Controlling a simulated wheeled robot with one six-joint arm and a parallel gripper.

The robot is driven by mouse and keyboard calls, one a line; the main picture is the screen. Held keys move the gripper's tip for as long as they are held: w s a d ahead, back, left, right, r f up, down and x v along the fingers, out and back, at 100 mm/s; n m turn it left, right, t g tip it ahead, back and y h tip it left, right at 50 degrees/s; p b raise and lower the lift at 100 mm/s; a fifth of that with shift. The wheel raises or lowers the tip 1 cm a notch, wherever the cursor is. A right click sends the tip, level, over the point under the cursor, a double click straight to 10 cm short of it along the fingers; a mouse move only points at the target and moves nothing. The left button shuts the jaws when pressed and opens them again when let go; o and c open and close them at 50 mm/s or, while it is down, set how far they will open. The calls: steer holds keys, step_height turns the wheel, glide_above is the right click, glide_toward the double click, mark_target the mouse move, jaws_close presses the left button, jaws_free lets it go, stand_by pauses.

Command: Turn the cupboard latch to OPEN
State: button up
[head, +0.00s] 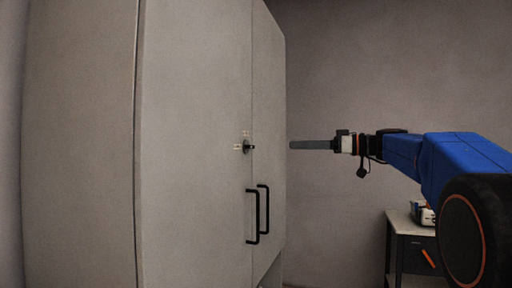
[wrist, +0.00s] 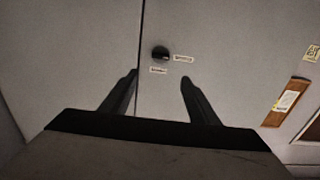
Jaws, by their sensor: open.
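The cupboard (head: 190,120) is tall and pale grey, with two closed doors that meet at a vertical seam. A small black latch knob (head: 249,147) sits beside the seam, with small pale labels next to it. In the wrist view the latch (wrist: 160,52) is right of the seam, with one label to its right and one below; their print is too small to read. My gripper (head: 291,145) is at about latch height, to its right and apart from it. In the wrist view my gripper (wrist: 158,75) is open and empty, its fingers pointing towards the latch.
Two black door handles (head: 258,214) stick out below the latch. A small bench (head: 399,222) with items on it stands at the lower right. An orange-brown panel with a label (wrist: 286,102) shows at the right of the wrist view. The space between gripper and doors looks clear.

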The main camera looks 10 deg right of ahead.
mark_target(253, 146)
steer(key=x, duration=1.5)
steer(key=shift+w+a+f, duration=0.1)
steer(key=shift+w+a, duration=0.1)
steer(key=shift+a, duration=0.1)
steer(key=shift+c, duration=0.6)
steer(key=c, duration=0.9)
